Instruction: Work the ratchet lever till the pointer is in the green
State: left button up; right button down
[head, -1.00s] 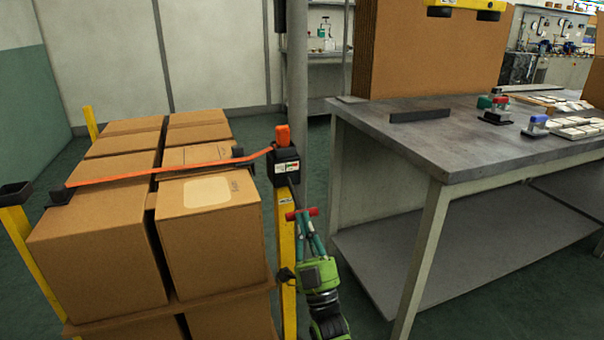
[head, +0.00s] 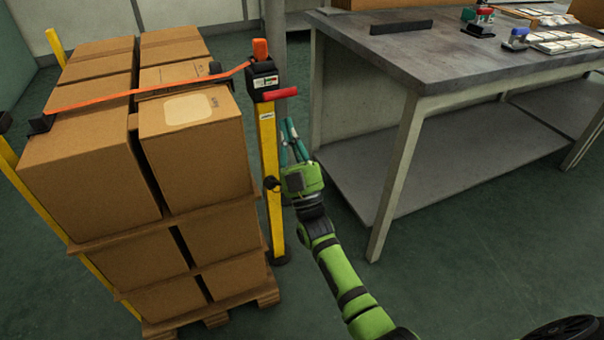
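The ratchet (head: 262,80) is a black box with a small white, red and green scale and an orange top. It sits on a yellow post at the right of the cartons. Its pointer is too small to read. The lever's red handle (head: 280,93) sticks out to the right just below the box. An orange strap (head: 150,92) runs from the ratchet across the carton stack (head: 190,160). My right gripper (head: 287,122), with teal fingers pointing up, is below the red handle and appears apart from it. Its finger gap is unclear. My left gripper is out of view.
A grey workbench (head: 440,62) stands to the right, with a lower shelf and small items on top. The cartons stand on a wooden pallet (head: 215,316) between yellow posts. Open green floor (head: 480,250) lies in front of the bench.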

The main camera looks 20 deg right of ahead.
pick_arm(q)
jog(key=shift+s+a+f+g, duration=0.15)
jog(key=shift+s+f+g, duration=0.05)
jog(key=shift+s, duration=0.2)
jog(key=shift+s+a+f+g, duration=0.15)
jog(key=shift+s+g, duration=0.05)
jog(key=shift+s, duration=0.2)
pick_arm(e)
jog(key=v, duration=0.9)
jog(key=shift+s+f, duration=0.2)
jog(key=shift+s, duration=0.1)
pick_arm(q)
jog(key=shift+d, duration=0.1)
